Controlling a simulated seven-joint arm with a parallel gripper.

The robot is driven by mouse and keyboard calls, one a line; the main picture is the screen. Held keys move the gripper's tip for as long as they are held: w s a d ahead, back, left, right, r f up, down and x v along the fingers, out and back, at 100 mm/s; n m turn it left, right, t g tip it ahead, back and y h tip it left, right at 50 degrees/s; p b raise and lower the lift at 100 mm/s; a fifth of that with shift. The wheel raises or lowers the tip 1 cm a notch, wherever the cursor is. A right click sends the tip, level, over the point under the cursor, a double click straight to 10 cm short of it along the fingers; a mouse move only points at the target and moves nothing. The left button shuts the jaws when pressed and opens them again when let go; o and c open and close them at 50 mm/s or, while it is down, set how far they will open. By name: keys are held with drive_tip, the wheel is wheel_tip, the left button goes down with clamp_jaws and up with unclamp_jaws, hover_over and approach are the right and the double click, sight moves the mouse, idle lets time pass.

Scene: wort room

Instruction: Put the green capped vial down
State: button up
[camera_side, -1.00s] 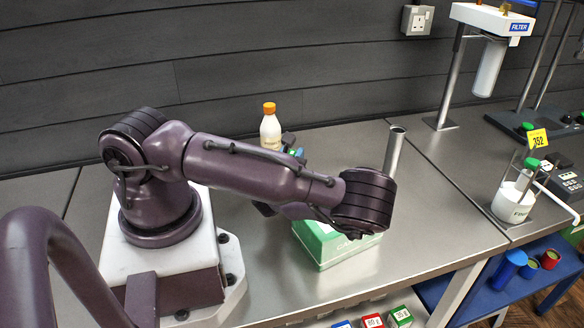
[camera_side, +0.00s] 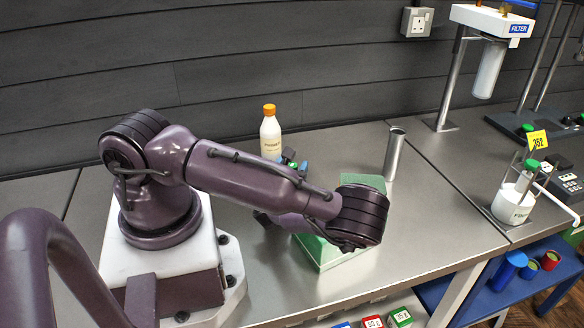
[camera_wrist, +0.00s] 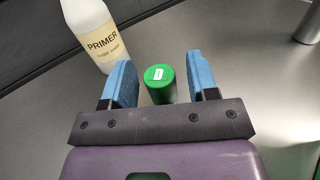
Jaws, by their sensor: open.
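The green capped vial (camera_wrist: 160,84) is between my gripper's two blue fingers in the wrist view, with a small white label on its cap. My gripper (camera_wrist: 163,82) is open, with a gap visible on each side of the cap. Only the cap shows clearly; the vial's body and foot are hidden. In the side view, my gripper (camera_side: 295,162) is low over the steel bench behind my arm, with a bit of the green cap between the fingers. The exact contact with the bench is hidden.
A white primer bottle (camera_side: 271,137) with an orange cap stands just behind my gripper. A green box (camera_side: 318,252) sits partly under my arm. A steel cylinder (camera_side: 394,155) stands to the right.

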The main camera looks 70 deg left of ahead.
drive_tip(key=v, duration=0.5)
drive_tip(key=shift+w+r, duration=0.1)
drive_tip(key=s+d+r+n+g+y, duration=0.1)
drive_tip(key=s+d+r+n+g, duration=0.15)
drive_tip(key=r+n+g, duration=0.85)
drive_tip(key=s+d+r+n+t+h, duration=0.1)
drive_tip(key=d+r+n+t+h, duration=0.2)
drive_tip(key=d+r+n+h, duration=0.4)
drive_tip(key=s+d+r+n+t+h, duration=0.2)
drive_tip(key=d+r+n+h, duration=0.4)
drive_tip(key=r, duration=0.7)
drive_tip(key=d+t+h, duration=0.1)
drive_tip(key=d+h, duration=0.1)
drive_tip(key=h, duration=0.1)
drive_tip(key=shift+s+d+n+t, duration=0.15)
drive_tip(key=shift+n+t, duration=0.15)
drive_tip(key=shift+n, duration=0.1)
drive_tip(key=shift+r, duration=0.1)
